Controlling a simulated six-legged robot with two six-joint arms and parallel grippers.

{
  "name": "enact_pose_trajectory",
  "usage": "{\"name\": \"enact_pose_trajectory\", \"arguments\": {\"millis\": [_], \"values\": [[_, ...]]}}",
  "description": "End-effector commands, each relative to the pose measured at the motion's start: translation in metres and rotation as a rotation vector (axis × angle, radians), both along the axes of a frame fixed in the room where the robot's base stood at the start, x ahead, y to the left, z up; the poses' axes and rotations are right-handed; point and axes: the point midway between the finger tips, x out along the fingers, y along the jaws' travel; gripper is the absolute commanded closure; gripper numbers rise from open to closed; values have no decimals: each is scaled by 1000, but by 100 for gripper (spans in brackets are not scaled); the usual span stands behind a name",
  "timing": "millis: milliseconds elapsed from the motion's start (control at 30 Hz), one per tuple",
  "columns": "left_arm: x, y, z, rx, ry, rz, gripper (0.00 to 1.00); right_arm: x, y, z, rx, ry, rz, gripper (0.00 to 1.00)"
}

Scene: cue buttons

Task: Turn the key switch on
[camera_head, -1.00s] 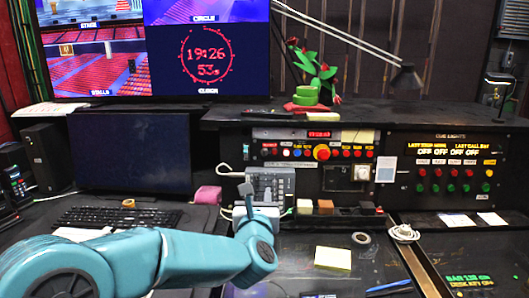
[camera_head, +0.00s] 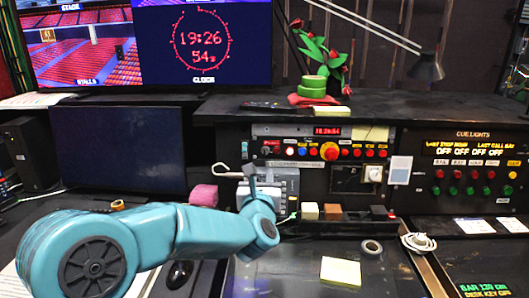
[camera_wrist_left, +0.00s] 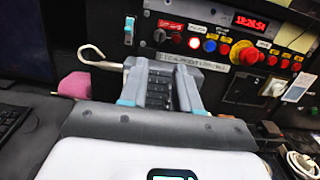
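My right gripper is not in view.
A large red knob (camera_head: 330,151) and a row of small buttons lie above and left of the plate. A cue lights panel (camera_head: 470,170) is to the right. Small blocks (camera_head: 333,211) stand on the ledge below. A green display (camera_head: 486,290) reads "DESK KEY OFF".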

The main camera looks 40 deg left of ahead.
Motion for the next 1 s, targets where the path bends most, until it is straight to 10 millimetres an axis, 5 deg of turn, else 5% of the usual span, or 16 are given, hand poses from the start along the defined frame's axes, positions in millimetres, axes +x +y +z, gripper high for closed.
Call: {"name": "enact_pose_trajectory", "arguments": {"millis": [500,967,1000], "values": [[87,73,2,0,1,-1,68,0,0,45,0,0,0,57],[100,84,0,-1,1,-2,68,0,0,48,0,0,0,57],[100,84,0,-1,1,-2,78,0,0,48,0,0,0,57]]}}
